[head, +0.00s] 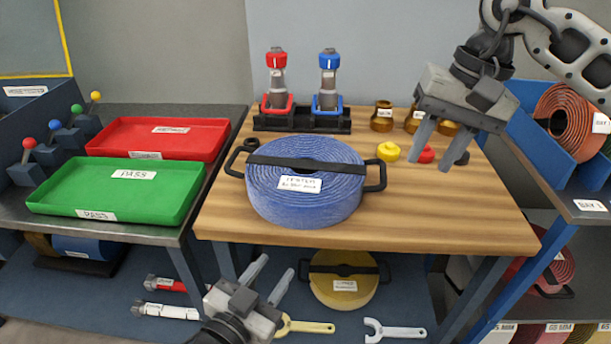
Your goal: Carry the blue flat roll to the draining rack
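The blue flat roll (305,196) lies flat on the wooden table (460,215). It has a black strap across its top, a black handle on each side and a white label. My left gripper (274,275) is open and empty, low in front of the table's front edge, apart from the roll. My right gripper (433,155) is open and empty above the right part of the table, to the right of the roll. I cannot tell which thing is the draining rack; a blue rack (545,140) holding an orange roll stands at the far right.
A green tray (60,195) and a red tray (200,150) sit on the left bench. Red and blue nozzles (327,80) stand behind the roll. Brass fittings (382,117) and coloured caps (388,152) are at the table's back right. A yellow roll (343,290) and wrenches (395,331) lie below.

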